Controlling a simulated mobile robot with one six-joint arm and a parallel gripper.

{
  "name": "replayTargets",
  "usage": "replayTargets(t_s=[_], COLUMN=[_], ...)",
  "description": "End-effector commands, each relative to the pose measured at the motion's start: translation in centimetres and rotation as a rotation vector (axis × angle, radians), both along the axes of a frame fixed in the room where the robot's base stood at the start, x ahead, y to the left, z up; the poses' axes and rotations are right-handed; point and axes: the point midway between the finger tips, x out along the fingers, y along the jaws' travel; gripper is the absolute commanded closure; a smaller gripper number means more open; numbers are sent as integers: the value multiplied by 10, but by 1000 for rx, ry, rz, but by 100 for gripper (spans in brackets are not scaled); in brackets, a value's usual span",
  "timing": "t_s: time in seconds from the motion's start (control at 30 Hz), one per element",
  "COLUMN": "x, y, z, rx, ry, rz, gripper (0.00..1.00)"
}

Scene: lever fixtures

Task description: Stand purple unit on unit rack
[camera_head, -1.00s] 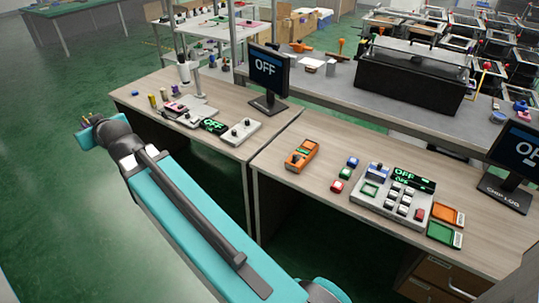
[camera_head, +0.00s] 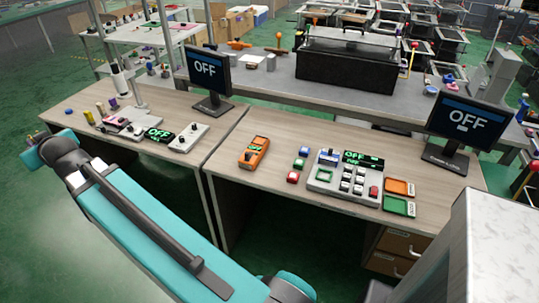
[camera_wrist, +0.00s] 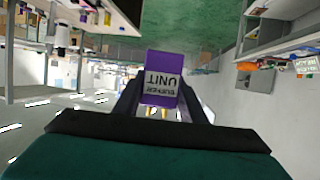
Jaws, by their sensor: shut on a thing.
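In the wrist view the purple unit (camera_wrist: 161,82) is a small purple block with a white label reading "PURPLE UNIT", upside down in the picture. My gripper (camera_wrist: 161,105) is shut on it, with a dark finger on each side. I cannot make out a unit rack for certain in either view.
Two wooden desks (camera_head: 232,185) carry an orange meter (camera_head: 254,152), a button panel (camera_head: 345,182) and "OFF" monitors (camera_head: 208,72). A pale grey block-like body (camera_head: 490,250) stands close at the lower right. Green floor (camera_head: 50,85) is open at the left.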

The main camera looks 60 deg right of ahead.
Motion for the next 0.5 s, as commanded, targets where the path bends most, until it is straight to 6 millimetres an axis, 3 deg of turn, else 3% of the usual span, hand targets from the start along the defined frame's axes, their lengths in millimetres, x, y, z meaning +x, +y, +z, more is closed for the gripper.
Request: replayTargets(t_s=[0.27,0.5], x=[-5,-24], y=[-114,-212], z=[-34,-60], rx=[-1,-1], ry=[0,0], rz=[-193,-367], gripper=[89,89])
